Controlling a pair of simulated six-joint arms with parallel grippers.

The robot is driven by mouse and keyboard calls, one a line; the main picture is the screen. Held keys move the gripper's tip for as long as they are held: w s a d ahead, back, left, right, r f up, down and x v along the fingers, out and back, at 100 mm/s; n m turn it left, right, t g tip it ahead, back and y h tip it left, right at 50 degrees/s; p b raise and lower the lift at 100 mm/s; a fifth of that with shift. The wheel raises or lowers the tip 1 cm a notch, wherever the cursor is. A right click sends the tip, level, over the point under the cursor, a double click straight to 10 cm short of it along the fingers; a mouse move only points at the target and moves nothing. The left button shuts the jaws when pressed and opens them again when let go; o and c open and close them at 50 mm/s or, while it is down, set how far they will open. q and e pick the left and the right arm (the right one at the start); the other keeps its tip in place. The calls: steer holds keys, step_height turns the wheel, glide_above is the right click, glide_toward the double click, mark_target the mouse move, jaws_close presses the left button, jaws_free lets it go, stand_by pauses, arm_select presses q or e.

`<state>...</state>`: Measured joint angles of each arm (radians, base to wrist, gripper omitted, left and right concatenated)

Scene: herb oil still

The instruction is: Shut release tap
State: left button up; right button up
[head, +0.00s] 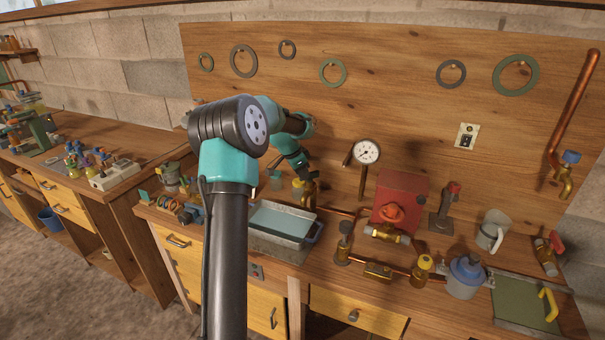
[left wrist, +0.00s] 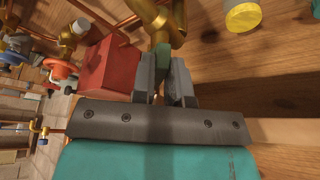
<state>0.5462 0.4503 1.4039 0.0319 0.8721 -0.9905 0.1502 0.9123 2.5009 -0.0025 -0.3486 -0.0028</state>
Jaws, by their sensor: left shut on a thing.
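My left gripper (head: 308,178) reaches over the back of the bench in the head view. In the left wrist view its two grey fingers (left wrist: 163,66) are shut on a green handle (left wrist: 161,57). The handle is joined to a brass tap (left wrist: 158,18), which looks like the release tap. In the head view the brass tap body (head: 309,197) shows just under the fingertips, and the handle is mostly hidden. I cannot tell its exact turn from this view. My right gripper is not in view.
A metal tray of water (head: 268,245) stands in front of the tap. A red box (head: 402,190) with an orange wheel stands to the right. A pressure gauge (head: 366,151) is on the board. Copper piping, a blue-lidded jar (head: 466,278) and a mug (head: 492,232) crowd the right side.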

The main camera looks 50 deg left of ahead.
arm_select(q)
jaws_close()
steer(key=shift+a+r+m+h, duration=0.1)
steer(key=shift+a+m+h, duration=0.1)
steer(key=shift+m, duration=0.35)
steer(key=shift+a+m+h, duration=0.1)
steer(key=shift+m+h, duration=0.1)
steer(key=shift+m, duration=0.35)
steer(key=shift+w, duration=0.1)
